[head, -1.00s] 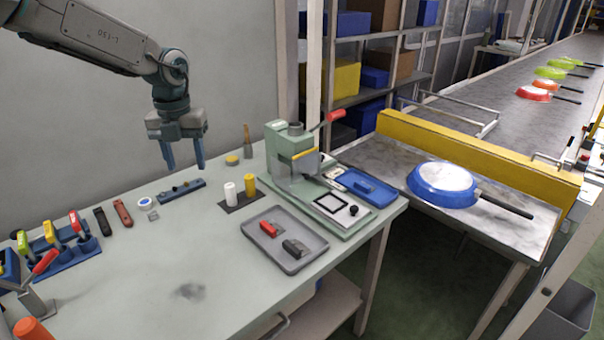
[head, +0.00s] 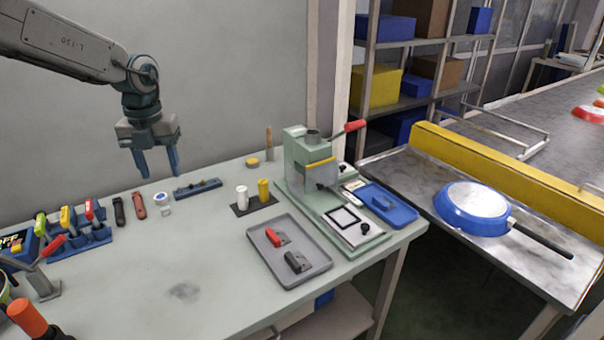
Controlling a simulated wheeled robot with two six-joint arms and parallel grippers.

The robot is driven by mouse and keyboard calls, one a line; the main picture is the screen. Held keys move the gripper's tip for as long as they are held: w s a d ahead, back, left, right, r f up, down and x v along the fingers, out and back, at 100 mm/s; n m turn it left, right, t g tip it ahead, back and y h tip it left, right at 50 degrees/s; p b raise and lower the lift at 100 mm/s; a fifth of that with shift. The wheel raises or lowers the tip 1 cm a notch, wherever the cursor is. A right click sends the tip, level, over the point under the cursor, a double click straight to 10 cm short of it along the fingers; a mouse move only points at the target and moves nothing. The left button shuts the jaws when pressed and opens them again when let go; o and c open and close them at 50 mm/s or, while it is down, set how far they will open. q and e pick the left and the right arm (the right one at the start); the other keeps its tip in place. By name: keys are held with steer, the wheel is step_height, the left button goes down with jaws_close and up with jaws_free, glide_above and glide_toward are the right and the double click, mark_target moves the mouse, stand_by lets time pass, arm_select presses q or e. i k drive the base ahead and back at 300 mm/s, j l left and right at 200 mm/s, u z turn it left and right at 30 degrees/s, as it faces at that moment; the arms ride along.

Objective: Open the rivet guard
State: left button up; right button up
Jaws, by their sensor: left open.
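The green rivet press (head: 296,150) stands at the back right of the workbench (head: 200,230), with a red-knobbed lever (head: 354,127) at its upper right. The rivet guard (head: 318,178), a see-through panel with a yellow top strip (head: 320,164), hangs down across the front of the press opening. My left gripper (head: 159,172) is open and empty, fingers pointing down, above the back of the bench. It is well to the left of the press and apart from the guard. My right gripper is not in view.
White and yellow cylinders (head: 264,190) stand left of the press. A grey tray (head: 272,274) with red and dark parts lies in front, a blue tray (head: 400,214) to the right. A blue pan (head: 471,208) sits on the side table. The bench's front middle is clear.

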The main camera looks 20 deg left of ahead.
mark_target(320, 187)
steer(key=i+l+u, duration=0.15)
steer(key=l+u, duration=0.25)
steer(key=i+l+u, duration=0.1)
steer(key=l+u, duration=0.7)
steer(key=l, duration=0.2)
steer(key=l+u, duration=0.4)
steer(key=l, duration=0.15)
steer(key=i, duration=0.75)
